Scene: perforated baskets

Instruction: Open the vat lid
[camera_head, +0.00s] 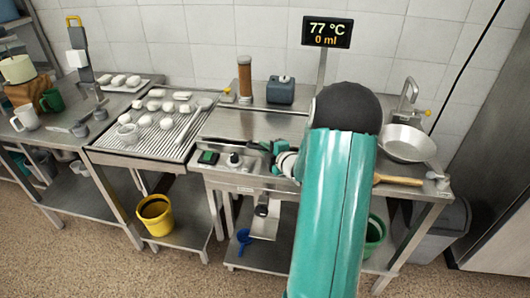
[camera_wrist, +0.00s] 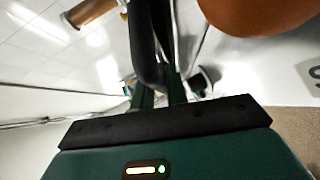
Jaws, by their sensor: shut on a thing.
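The vat is built into the middle steel counter, and its flat steel lid (camera_head: 245,124) looks closed, lying level with the counter top. My gripper (camera_head: 270,148) is at the front edge of the lid, partly hidden by my teal arm. In the wrist view, my gripper's dark green fingers (camera_wrist: 160,94) are closed around a dark bar (camera_wrist: 146,50). The bar appears to be the lid's handle, but its join to the lid is hidden.
A display (camera_head: 327,32) reads 77 °C and 0 ml. A brown cylinder (camera_head: 244,78) and a dark box (camera_head: 280,91) stand behind the lid. A steel pan (camera_head: 407,143) is at right. A grooved draining table (camera_head: 150,135) with white pieces is at left.

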